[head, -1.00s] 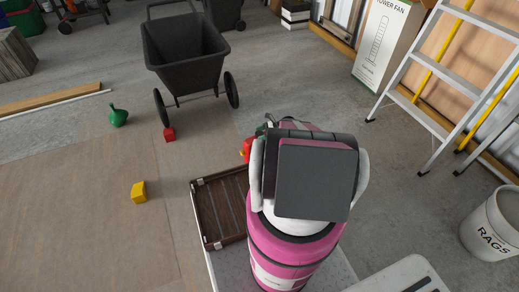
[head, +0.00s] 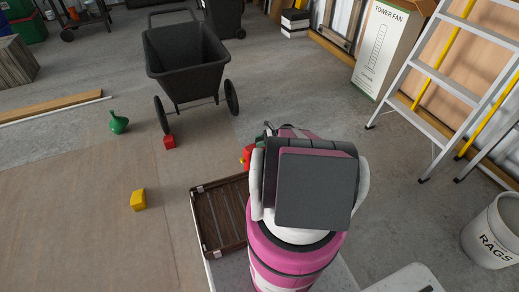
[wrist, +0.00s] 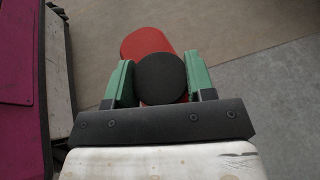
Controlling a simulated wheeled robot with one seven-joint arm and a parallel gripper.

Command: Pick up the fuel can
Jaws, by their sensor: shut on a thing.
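The fuel can is red with a round black cap in the wrist view (wrist: 148,42). My gripper (wrist: 160,75) has its green fingers on both sides of the black part and is shut on it. In the head view only a small red piece of the can (head: 247,156) shows, left of my pink and white arm. The arm hides the rest of the can and most of the gripper. I cannot tell from these frames whether the can is clear of its support.
A brown slatted tray (head: 207,222) lies left of my arm on a pale surface. A red block (head: 169,142), yellow block (head: 138,200) and green funnel-like thing (head: 118,122) lie on the floor. A black cart (head: 185,60), ladder (head: 445,80) and rags bucket (head: 490,235) stand around.

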